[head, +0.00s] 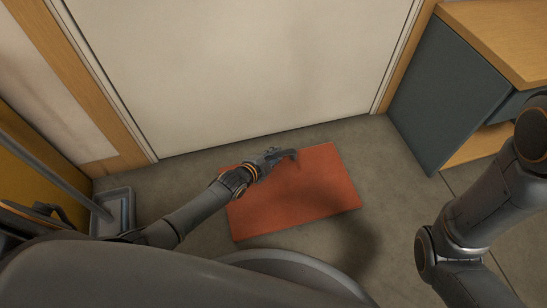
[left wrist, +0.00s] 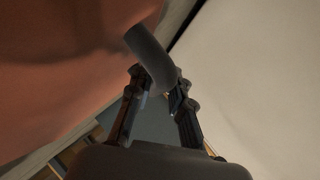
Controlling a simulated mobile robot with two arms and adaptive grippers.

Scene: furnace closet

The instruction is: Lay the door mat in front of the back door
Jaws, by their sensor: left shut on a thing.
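The orange-red door mat (head: 300,198) lies on the floor, slightly turned, its far edge a little short of the white back door (head: 250,65). My left gripper (head: 281,156) is at the mat's far side, shut on a dark curved handle (head: 291,154) that appears to be part of the mat. In the left wrist view, the gripper's fingers (left wrist: 160,84) close around this handle (left wrist: 152,53), beside the mat's orange surface (left wrist: 60,70). Whether the mat lies fully flat is hard to tell. My right arm is at the right; its gripper is out of view.
A grey cabinet with a wooden top (head: 445,95) stands right of the door. A grey tray-like base (head: 117,212) with a pole is on the left floor. Bare floor (head: 390,180) lies right of the mat.

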